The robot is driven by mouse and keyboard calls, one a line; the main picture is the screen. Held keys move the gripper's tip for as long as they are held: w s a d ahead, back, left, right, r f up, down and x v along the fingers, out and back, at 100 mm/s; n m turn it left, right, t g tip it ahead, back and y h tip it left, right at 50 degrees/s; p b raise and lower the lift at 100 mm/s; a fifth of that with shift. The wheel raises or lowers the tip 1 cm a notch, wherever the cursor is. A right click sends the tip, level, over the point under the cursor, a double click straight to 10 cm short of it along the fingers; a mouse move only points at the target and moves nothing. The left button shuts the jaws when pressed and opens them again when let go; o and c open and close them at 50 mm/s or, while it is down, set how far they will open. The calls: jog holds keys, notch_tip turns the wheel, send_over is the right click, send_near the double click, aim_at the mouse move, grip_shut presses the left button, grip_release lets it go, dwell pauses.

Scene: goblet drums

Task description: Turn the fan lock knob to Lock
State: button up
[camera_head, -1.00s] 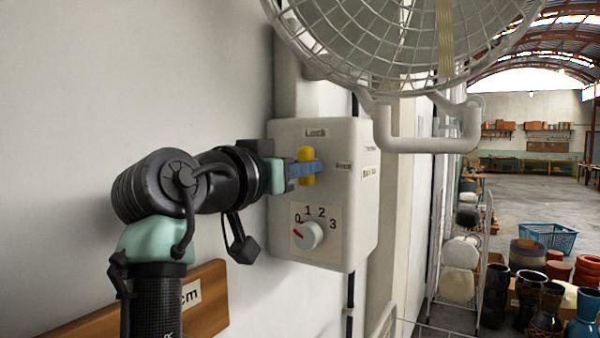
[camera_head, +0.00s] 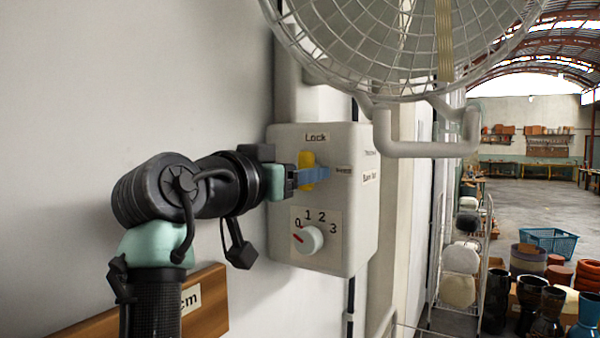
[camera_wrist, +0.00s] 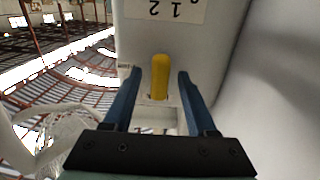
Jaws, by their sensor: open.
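The yellow fan lock knob (camera_head: 306,159) is on the front of a pale control box (camera_head: 350,225) on the wall. It looks upright under the "Lock" label (camera_head: 316,137). A smaller label (camera_head: 343,170), hard to read, lies to its right. My gripper (camera_head: 322,174) reaches in from the left, and its blue fingers partly cover the knob. In the wrist view, which is upside down, the yellow knob (camera_wrist: 160,82) stands between the two open fingers (camera_wrist: 160,74) with a gap on each side.
A white dial (camera_head: 309,239) marked 0 to 3 sits lower on the box, its red mark near 0. The white fan cage (camera_head: 400,45) and its bracket (camera_head: 425,148) overhang the box. A wooden board (camera_head: 210,300) is on the wall below my arm.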

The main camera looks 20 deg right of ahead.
jog(key=b+v, duration=0.5)
jog(key=v, duration=0.8)
jog(key=s+a+n+t+y, duration=0.8)
jog(key=s+n+t+y, duration=0.2)
jog(key=s+t+y, duration=0.3)
jog(key=t+y, duration=0.1)
jog(key=t, duration=0.2)
jog(key=shift+s+a+f+n, duration=0.2)
jog(key=shift+s+f+n, duration=0.05)
jog(key=shift+f+n, duration=0.1)
dwell(1.1)
